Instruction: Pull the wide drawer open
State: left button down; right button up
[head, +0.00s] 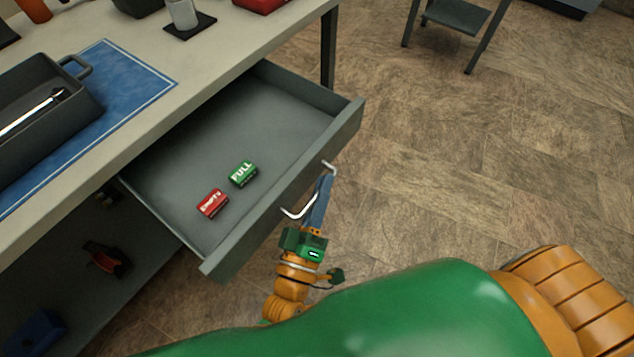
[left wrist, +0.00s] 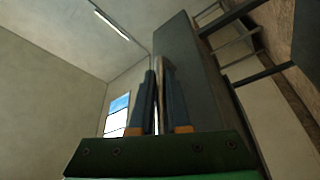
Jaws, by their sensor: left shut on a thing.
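The wide drawer (head: 150,170) is grey and stands well out from under the workbench top. Its front panel (head: 240,245) carries a light metal bar handle (head: 293,213). My left gripper (head: 323,186) is at the handle, its fingers shut on the bar; the fingers hide the middle of it. Inside the drawer lie a red block marked EMPTY (head: 213,203) and a green block marked FULL (head: 243,173). In the left wrist view the two fingers (left wrist: 158,100) are close together beside a dark panel. My right gripper is not in view.
A dark tray (head: 75,110) holding a shiny metal tool sits on a blue mat (head: 150,88) on the bench top (head: 215,72). A lower shelf below holds a red item (head: 105,260) and a blue item (head: 38,335). A stool (head: 455,18) stands at the back. The floor right of the drawer is clear.

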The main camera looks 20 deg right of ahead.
pick_arm(q)
jog(key=c, duration=0.9)
grip_release()
jog(key=v, duration=0.7)
